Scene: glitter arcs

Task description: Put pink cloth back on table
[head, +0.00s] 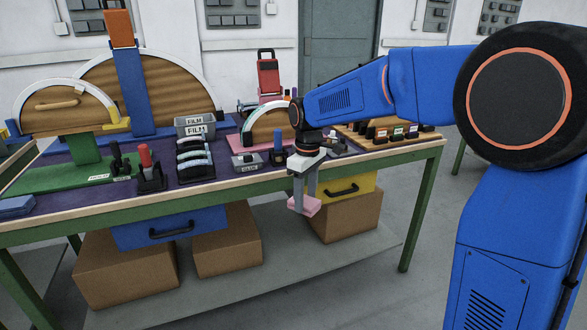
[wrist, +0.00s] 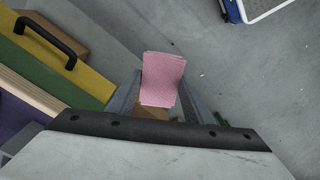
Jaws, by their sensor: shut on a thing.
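The pink cloth (head: 304,206) is a small folded pad. My gripper (head: 304,200) is shut on it and holds it in the air in front of the table's front edge, below the level of the tabletop. In the wrist view the pink cloth (wrist: 162,80) sits between the two fingers, with grey floor behind it. The table (head: 240,181) has a purple top, a pale wooden edge and green legs. Its front edge also shows at the left of the wrist view (wrist: 30,92).
The tabletop is crowded with wooden arc stands (head: 145,90), a black rack (head: 195,160), grey film boxes (head: 195,125) and a red-handled tool (head: 147,165). A yellow drawer (head: 350,187) and cardboard boxes (head: 228,240) are under the table. A narrow purple strip near the front edge is bare.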

